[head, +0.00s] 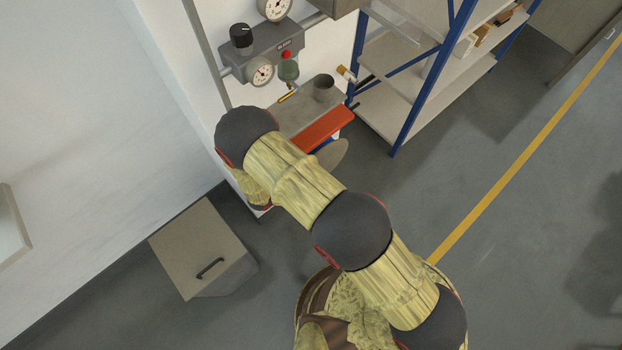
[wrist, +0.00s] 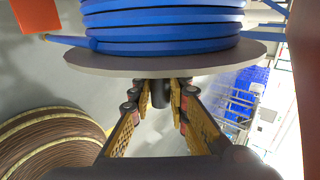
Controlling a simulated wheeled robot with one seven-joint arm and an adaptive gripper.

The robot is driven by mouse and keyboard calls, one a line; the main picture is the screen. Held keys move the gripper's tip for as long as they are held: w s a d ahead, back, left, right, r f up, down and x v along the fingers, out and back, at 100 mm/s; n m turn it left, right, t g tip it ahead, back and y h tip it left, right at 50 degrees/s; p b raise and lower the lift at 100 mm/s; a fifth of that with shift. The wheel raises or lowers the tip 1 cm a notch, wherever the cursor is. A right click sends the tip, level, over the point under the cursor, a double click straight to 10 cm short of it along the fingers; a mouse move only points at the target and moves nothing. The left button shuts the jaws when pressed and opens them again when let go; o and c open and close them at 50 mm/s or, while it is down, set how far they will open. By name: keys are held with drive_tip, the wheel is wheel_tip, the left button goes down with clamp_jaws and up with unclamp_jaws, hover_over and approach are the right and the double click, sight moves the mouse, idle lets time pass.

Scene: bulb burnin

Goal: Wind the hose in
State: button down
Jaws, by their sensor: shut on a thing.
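The blue hose (wrist: 165,18) lies in several stacked coils on a reel in the wrist view. A short length of it leaves the coils to the left and ends in a small brass-coloured tip (wrist: 43,37). The reel's grey disc (wrist: 100,63) lies just beyond my fingers; part of it shows in the head view (head: 333,152) under a red-orange part (head: 327,127). My gripper (wrist: 166,92) is shut on a dark knob (wrist: 161,94) that stands out from the disc. In the head view my arm hides the gripper and most of the reel.
A grey bench top with a metal cup (head: 323,88) is above the reel. A gauge panel (head: 265,50) is on the wall. A blue-framed shelf (head: 420,90) stands to the right. A beige bin (head: 204,250) stands at lower left. Open floor lies to the right.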

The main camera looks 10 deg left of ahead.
drive_tip(key=shift+a, duration=0.1)
drive_tip(key=c, duration=1.7)
unclamp_jaws()
drive_tip(key=v, duration=1.2)
drive_tip(key=shift+c, duration=0.3)
